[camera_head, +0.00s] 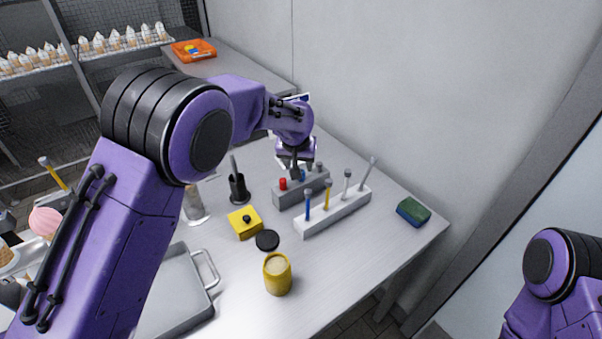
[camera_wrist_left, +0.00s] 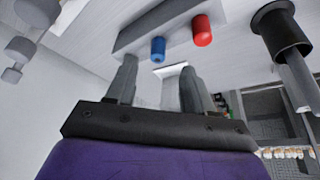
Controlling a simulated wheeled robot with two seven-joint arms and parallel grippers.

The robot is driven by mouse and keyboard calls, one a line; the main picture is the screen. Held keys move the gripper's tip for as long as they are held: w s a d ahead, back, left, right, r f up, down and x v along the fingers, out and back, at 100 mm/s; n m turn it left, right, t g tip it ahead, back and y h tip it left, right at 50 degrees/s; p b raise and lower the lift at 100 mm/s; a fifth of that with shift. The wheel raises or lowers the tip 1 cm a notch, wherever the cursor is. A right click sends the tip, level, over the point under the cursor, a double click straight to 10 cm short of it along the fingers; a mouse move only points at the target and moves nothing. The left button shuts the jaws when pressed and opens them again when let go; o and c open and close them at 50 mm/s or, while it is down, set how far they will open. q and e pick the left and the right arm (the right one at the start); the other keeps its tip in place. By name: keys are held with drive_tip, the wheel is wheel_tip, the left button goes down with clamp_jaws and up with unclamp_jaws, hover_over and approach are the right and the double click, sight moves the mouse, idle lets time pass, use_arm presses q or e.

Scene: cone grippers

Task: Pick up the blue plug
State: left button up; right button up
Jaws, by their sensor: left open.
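The blue plug (camera_wrist_left: 158,49) stands in a grey block beside the red plug (camera_wrist_left: 202,30) in the left wrist view. In the head view the blue plug (camera_head: 302,176) is partly hidden by my left gripper (camera_head: 296,167), which is right over the grey block (camera_head: 290,198). In the left wrist view my left gripper (camera_wrist_left: 157,72) is open, its two fingers apart with nothing held. The blue plug appears just beyond the fingertips, roughly in line with the gap. The red plug (camera_head: 283,184) is just left of it in the head view. My right gripper is out of view.
A light rack (camera_head: 335,212) with upright blue, yellow and grey sticks stands in front of the block. A black holder (camera_head: 238,190), yellow box (camera_head: 243,223), yellow jar (camera_head: 277,276) and metal tray (camera_head: 180,285) are nearby. A green-blue sponge (camera_head: 413,211) lies right, near the table edge.

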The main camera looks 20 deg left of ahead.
use_arm(q)
drive_tip(key=x, duration=0.2)
drive_tip(key=p+x, duration=0.1)
drive_tip(key=x, duration=0.2)
drive_tip(key=shift+w+d, duration=0.15)
drive_tip(key=shift+w, duration=0.15)
drive_tip(key=shift+s, duration=0.15)
clamp_jaws()
